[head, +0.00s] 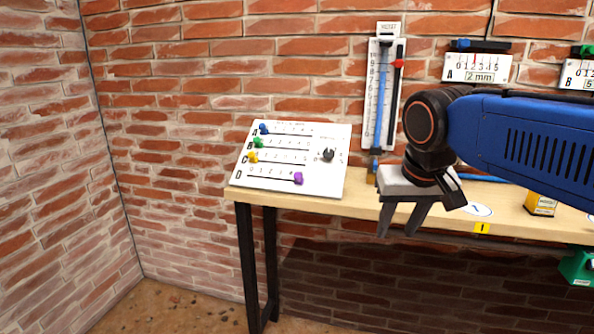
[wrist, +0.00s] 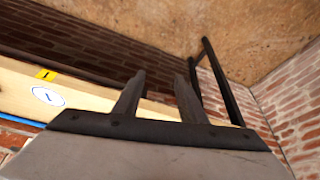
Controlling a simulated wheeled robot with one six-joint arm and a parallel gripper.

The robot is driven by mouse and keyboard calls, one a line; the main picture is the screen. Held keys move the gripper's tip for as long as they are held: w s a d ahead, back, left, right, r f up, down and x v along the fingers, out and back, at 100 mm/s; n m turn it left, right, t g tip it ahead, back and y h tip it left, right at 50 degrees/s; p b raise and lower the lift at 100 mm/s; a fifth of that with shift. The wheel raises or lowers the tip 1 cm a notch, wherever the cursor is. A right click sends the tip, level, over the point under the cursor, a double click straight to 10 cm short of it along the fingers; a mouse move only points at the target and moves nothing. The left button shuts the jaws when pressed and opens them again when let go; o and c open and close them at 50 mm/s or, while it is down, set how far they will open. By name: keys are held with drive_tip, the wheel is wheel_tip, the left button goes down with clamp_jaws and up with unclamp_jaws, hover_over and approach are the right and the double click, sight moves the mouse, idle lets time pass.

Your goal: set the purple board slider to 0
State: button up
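The white slider board (head: 325,180) lies tilted on the left end of the wooden table. It has several horizontal slots, marked A to D, with coloured knobs. The purple slider (head: 298,178) is in the lowest slot, D, at the right end of its scale, with the 0 mark at the left. The blue, green and yellow sliders sit at the left of the upper slots. My gripper (head: 400,222) is to the right of the board, in front of the table edge, pointing down. In the wrist view my gripper (wrist: 160,85) has its fingers apart with nothing between them.
A black knob (head: 328,155) sits on the board's right side. A tall white gauge (head: 381,95) hangs on the brick wall behind. A yellow box (head: 540,204) stands on the wooden table (head: 355,203) at right. The space in front of the board is free.

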drive_tip(key=w+a+r+m, duration=0.1)
drive_tip(key=w+a+r, duration=0.8)
drive_tip(key=w+r, duration=0.3)
drive_tip(key=m+h, duration=0.1)
drive_tip(key=m, duration=0.1)
approach(297, 174)
drive_tip(key=x, duration=0.8)
drive_tip(key=shift+s, duration=0.1)
drive_tip(key=shift+c, duration=0.4)
clamp_jaws()
